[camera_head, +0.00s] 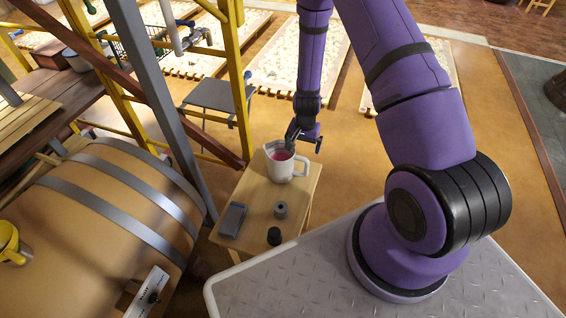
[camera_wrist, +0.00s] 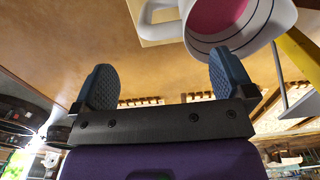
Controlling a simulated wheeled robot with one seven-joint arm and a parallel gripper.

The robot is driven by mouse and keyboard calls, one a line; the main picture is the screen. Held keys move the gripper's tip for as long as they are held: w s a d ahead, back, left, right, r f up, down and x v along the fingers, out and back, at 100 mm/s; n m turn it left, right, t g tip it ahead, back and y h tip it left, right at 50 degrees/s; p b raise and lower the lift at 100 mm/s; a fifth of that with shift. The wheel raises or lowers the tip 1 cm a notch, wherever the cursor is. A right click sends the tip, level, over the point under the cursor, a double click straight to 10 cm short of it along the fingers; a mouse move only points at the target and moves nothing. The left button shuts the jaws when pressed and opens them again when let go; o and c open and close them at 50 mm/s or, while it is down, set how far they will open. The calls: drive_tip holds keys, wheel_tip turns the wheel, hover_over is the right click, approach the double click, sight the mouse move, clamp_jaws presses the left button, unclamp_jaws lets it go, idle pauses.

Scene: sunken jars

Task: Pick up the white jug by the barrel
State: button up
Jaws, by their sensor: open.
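The white jug (camera_head: 281,166) stands upright on a small wooden table (camera_head: 252,195) beside the large barrel (camera_head: 112,200). It has a handle on its right side and something pink inside. In the wrist view the jug (camera_wrist: 259,37) shows at the top right, partly cut off by the frame edge. My gripper (camera_head: 304,139) is at the jug's far right side, just above its rim. In the wrist view its two fingers (camera_wrist: 161,85) are spread wide with nothing between them. The jug appears beyond the right finger; I cannot tell whether they touch.
A grey flat box (camera_head: 233,220), a grey ring-shaped piece (camera_head: 281,210) and a small black round item (camera_head: 274,236) are on the table's near part. A yellow frame (camera_head: 236,80) and a grey post (camera_head: 160,90) stand left of the table. Open floor (camera_head: 350,160) lies to the right.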

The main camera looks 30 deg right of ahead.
hover_over(300, 173)
drive_tip(key=shift+f, duration=4.95)
drive_tip(key=shift+c, duration=0.5)
drive_tip(key=c, duration=1.4)
